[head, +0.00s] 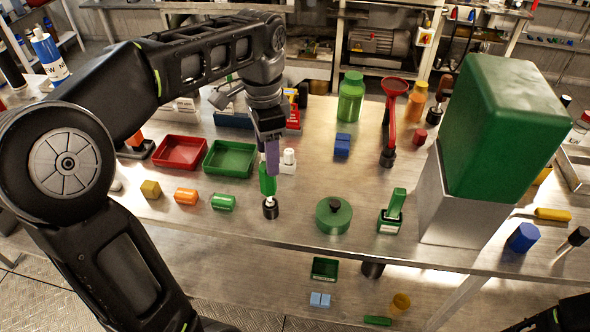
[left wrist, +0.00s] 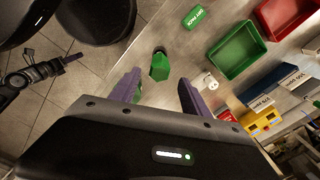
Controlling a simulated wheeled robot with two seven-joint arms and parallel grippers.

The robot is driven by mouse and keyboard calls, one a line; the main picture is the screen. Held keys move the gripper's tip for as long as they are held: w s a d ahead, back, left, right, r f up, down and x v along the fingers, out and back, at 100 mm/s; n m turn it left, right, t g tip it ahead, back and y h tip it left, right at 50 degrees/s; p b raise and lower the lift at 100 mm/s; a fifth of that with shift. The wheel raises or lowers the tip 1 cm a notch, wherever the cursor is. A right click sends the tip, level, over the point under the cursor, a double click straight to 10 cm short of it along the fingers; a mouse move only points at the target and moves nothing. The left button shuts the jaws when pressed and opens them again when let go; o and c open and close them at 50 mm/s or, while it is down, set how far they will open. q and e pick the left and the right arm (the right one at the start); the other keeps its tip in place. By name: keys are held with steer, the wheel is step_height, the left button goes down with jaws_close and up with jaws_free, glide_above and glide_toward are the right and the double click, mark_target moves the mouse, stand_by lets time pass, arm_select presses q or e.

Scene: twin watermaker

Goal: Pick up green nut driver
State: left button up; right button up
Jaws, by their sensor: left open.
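The green nut driver (head: 267,181) stands upright in a small black round holder (head: 270,209) near the table's front edge. Its green handle (left wrist: 160,66) also shows in the left wrist view, ahead of and between my fingers. My left gripper (head: 272,158) is open, pointing down from above, with its purple fingers at the top of the handle. In the left wrist view my left gripper (left wrist: 159,82) has a wide gap and holds nothing. My right gripper (left wrist: 70,59) shows small at the left of that view, away from the table; its jaws are too small to read.
Red (head: 180,153) and green (head: 230,158) trays lie left of the driver. A tall green block on a grey box (head: 463,205) stands farther right.

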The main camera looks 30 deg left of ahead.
mark_target(268, 179)
arm_select(q)
steer(key=shift+s+a, duration=0.15)
steer(key=shift+s, duration=0.15)
steer(key=shift+w+f, duration=0.1)
steer(key=shift+f, duration=1.15)
steer(key=shift+f, duration=0.1)
step_height(268, 179, down, 5)
steer(key=shift+f+p, duration=0.1)
steer(key=shift+p, duration=0.45)
steer(key=shift+c, duration=0.4)
jaws_close()
